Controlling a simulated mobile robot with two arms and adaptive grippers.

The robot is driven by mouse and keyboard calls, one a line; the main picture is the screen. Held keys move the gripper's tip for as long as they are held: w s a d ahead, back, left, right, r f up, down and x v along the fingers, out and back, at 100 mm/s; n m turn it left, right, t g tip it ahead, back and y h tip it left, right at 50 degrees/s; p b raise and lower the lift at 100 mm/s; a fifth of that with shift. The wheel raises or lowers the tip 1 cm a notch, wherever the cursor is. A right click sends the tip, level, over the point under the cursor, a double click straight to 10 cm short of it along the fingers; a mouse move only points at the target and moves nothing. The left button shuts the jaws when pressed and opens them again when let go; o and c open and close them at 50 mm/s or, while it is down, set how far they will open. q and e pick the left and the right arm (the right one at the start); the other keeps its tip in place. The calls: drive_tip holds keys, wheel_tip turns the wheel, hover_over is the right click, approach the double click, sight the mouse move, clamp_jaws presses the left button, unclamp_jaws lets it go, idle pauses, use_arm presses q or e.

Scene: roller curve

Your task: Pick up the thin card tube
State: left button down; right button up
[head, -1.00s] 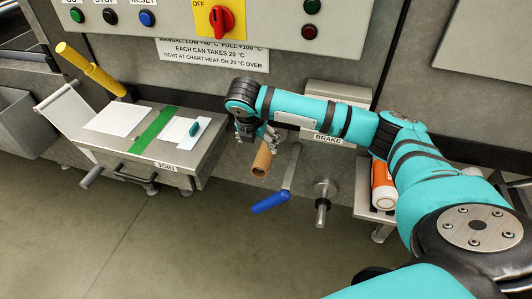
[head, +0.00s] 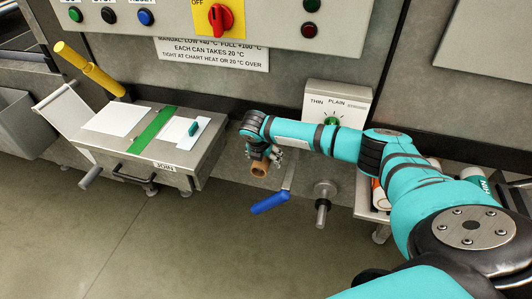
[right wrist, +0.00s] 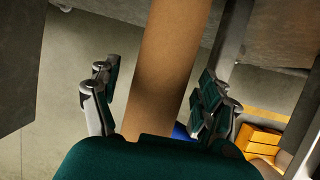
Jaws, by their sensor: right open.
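The thin card tube is a brown cylinder (head: 259,169) at the middle of the head view, below the end of my right arm. Its near end faces the camera; the rest is hidden behind my gripper. My right gripper (head: 268,156) is at the tube. In the right wrist view the tube (right wrist: 168,65) runs down between the two spread fingers of the right gripper (right wrist: 157,98), with a visible gap on each side. The fingers are open and not closed on it. My left gripper is not in view.
A blue-handled lever (head: 270,203) hangs just below the tube, with a metal peg (head: 323,205) to its right. The join box (head: 205,160) stands left. A dial panel (head: 345,98) is behind my arm. A shelf (head: 366,205) holds cylinders at right.

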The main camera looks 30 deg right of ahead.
drive_tip(key=shift+c, duration=0.4)
drive_tip(key=c, duration=1.1)
drive_tip(key=shift+c, duration=0.5)
drive_tip(key=shift+r, duration=0.1)
